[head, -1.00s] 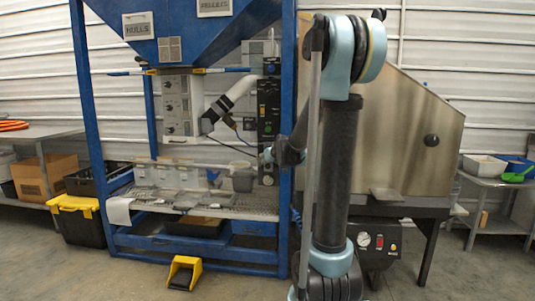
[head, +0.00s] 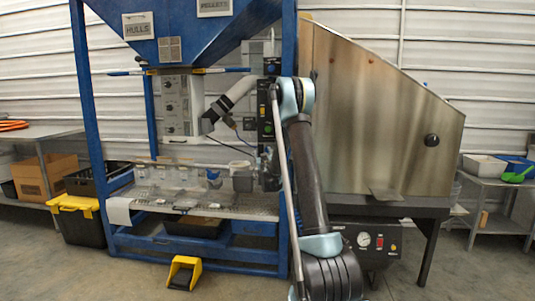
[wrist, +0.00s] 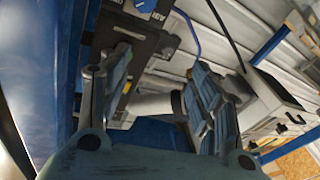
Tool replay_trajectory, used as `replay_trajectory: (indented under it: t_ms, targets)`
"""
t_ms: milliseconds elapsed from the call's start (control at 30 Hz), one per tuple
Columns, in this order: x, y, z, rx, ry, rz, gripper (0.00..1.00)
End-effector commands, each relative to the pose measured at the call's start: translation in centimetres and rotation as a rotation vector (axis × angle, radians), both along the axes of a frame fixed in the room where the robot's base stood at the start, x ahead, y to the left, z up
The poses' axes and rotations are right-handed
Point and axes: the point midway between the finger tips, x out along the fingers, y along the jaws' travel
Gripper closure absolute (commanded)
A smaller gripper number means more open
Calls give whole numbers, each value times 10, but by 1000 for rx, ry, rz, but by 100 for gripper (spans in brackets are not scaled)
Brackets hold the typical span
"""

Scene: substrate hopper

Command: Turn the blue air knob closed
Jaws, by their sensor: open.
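The blue air knob (head: 271,68) shows small at the top of the narrow black control panel (head: 264,90) on the blue frame's right post. In the wrist view a blue round part (wrist: 145,5), which looks like this knob, sits at the top edge on a black panel with white labels. Its turn position is too small to read. My gripper (wrist: 155,75) is open, with its two fingers apart and nothing held between them. The panel lies beyond the left finger. In the head view my arm hides much of the gripper and the lower panel.
A grey and white pipe (head: 235,92) and a hose stand left of the panel. Clear bags or containers (head: 175,177) stand on the mesh shelf (head: 240,212). A steel cabinet (head: 385,120) is close on the right. A yellow pedal (head: 184,272) is on the floor.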

Motion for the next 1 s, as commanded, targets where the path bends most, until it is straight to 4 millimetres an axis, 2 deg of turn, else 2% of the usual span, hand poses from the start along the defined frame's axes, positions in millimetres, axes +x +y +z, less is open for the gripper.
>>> replay_trajectory:
  t_ms: [33, 233, 533, 767, 1000]
  targets:
    - [8, -1, -9, 1, -26, -14, 42]
    - [28, -9, -40, -3, -132, -83, 42]
    - [38, -20, -81, -5, -239, -170, 42]
    - [43, -23, -86, -7, -257, -188, 42]
    - [73, -28, -74, -7, -257, -188, 42]
